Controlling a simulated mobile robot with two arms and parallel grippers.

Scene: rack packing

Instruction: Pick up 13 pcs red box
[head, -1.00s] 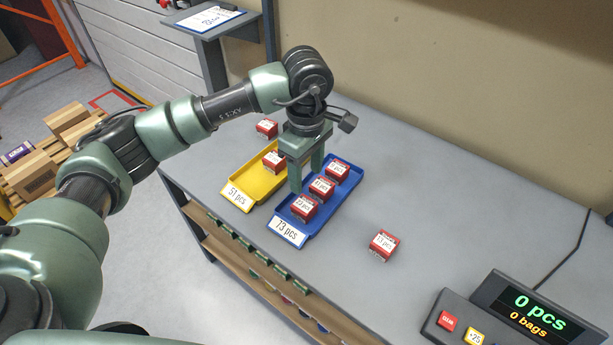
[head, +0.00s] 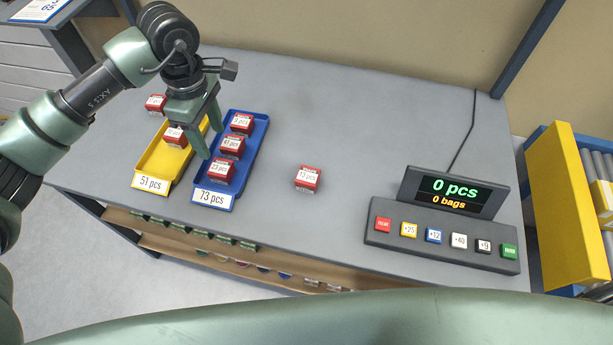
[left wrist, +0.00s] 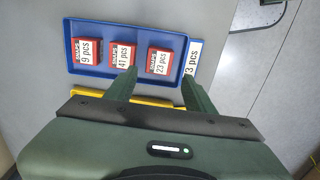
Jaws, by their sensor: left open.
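The 13 pcs red box (head: 308,179) sits alone on the grey table, right of the blue tray. Its label appears to read 13 pcs. My left gripper (head: 211,143) is open and empty, pointing down above the gap between the yellow tray and the blue tray, well left of that box. In the left wrist view my gripper's fingers (left wrist: 158,74) are spread near the blue tray's edge, with nothing between them. The 13 pcs box is not in the left wrist view. My right gripper is not in view.
The blue tray (head: 214,198), labelled 73 pcs, holds three red boxes. The yellow tray (head: 150,184), labelled 51 pcs, holds one red box (head: 174,137); another (head: 156,103) is behind it. A counter console (head: 440,237) reads 0 pcs, 0 bags. Table around the loose box is clear.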

